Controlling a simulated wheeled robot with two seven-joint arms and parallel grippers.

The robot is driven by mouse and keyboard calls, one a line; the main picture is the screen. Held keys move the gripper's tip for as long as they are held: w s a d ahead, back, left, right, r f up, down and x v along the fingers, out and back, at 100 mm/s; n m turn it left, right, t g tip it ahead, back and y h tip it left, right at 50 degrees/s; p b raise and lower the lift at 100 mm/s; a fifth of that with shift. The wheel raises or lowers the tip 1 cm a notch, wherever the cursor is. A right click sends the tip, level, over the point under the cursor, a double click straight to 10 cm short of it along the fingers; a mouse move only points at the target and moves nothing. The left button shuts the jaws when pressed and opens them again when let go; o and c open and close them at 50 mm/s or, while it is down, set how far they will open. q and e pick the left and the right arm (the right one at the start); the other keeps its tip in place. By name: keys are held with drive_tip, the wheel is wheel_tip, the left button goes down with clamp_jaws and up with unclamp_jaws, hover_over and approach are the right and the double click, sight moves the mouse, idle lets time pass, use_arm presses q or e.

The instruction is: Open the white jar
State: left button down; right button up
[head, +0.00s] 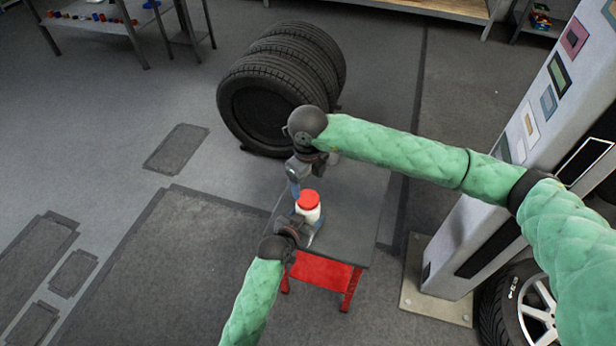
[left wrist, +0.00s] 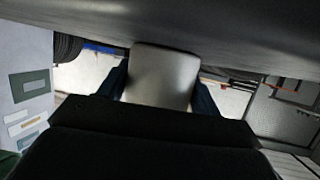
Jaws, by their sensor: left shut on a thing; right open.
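The white jar (head: 309,213) stands upright on a small dark-topped table (head: 353,206), with its red lid (head: 309,199) on. My left gripper (head: 304,224) comes in from the front left and is shut on the jar's body. In the left wrist view the pale jar (left wrist: 163,77) fills the space between the two dark blue fingers (left wrist: 160,95). My right gripper (head: 296,182) is open and points down, just above and behind the lid, slightly to its left. Whether its fingers touch the lid cannot be told.
The table has red legs and a red lower shelf (head: 322,270). Several stacked tyres (head: 285,82) lie on the floor behind it. A pale column (head: 500,200) stands to the right, with a wheel (head: 522,308) near its foot. The tabletop right of the jar is clear.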

sight(308, 198)
wheel_tip(308, 198, down, 7)
drive_tip(key=shift+r, duration=0.1)
idle(0.3)
drive_tip(key=shift+c, duration=0.2)
drive_tip(key=c, duration=1)
drive_tip(key=shift+o, duration=0.2)
drive_tip(key=shift+r+n, duration=0.1)
drive_tip(key=shift+n, duration=0.9)
drive_tip(key=n, duration=0.4)
drive_tip(key=shift+r, duration=0.25)
drive_tip(key=shift+r, duration=0.7)
